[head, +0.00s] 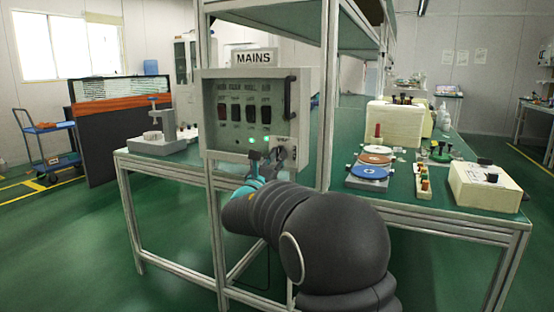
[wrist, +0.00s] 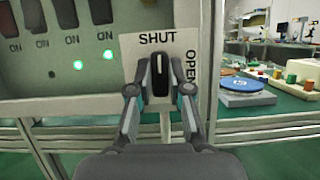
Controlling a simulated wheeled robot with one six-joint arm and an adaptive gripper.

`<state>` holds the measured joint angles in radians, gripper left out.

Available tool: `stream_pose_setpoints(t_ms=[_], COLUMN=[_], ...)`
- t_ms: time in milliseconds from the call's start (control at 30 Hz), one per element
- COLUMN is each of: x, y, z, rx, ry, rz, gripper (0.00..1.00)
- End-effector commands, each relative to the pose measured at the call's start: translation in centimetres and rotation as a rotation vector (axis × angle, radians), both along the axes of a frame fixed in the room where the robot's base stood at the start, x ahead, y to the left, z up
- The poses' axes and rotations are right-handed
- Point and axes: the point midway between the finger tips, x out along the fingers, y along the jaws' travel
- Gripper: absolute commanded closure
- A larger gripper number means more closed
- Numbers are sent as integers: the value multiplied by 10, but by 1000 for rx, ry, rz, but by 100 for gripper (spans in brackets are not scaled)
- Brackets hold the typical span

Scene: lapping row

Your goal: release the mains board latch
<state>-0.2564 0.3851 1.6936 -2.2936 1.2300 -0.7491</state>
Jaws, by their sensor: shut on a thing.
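The mains board (head: 222,118) is a pale grey box under a MAINS sign, fixed to the metal frame. Its latch is a dark knob (wrist: 160,75) on a white plate marked SHUT above and OPEN at the right. In the wrist view the knob stands upright, in line with SHUT. My gripper (wrist: 161,90) is shut on the knob, one finger on each side. In the head view my gripper (head: 272,157) is at the board's lower right, and the arm and fingers hide most of the latch.
A dark handle (head: 289,98) runs down the board's right edge. Two green lamps (wrist: 79,65) are lit beside the latch plate. The bench at right holds coloured discs (head: 367,172) and a cream box (head: 485,187). A frame post (head: 327,95) stands just right of the board.

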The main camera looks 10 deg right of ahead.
Motion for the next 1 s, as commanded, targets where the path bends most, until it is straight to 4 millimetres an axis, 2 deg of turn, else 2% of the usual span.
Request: stream_pose_setpoints(t_ms=[267, 1000], x=[0, 2], y=[1, 3], z=[-4, 0], rx=[137, 713], ry=[-96, -488], rz=[1, 1], gripper=[100, 100])
